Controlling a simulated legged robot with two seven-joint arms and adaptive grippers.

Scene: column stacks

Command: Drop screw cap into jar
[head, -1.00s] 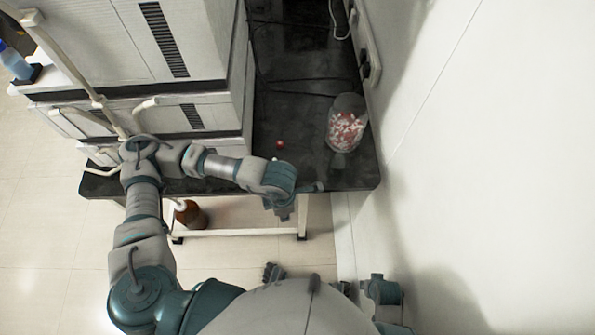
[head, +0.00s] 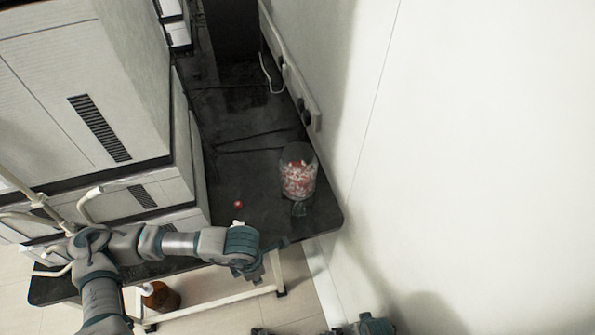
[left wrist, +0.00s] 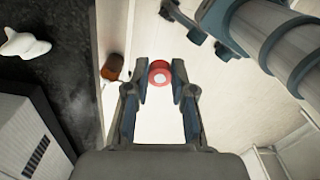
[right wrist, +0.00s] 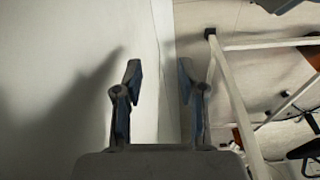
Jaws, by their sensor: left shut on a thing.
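The clear jar (head: 298,180), part filled with red and white pieces, stands on the dark bench near the wall. A dark area shows at its top; I cannot tell if it is open. A small red cap (head: 238,204) lies on the bench left of the jar. My left gripper is shut on a red screw cap (left wrist: 160,73) with a pale centre, held at the fingertips (left wrist: 160,82). In the head view the forearm hides this cap, at the bench's front edge, nearer me than the jar. My right gripper (right wrist: 160,75) is open and empty beside the wall.
Large white instruments (head: 85,90) fill the bench's left side. A small white object (left wrist: 22,45) lies on the bench near its front edge. A brown bottle (head: 160,296) stands below. The wall (head: 450,150) bounds the right. Cables cross the bench behind the jar.

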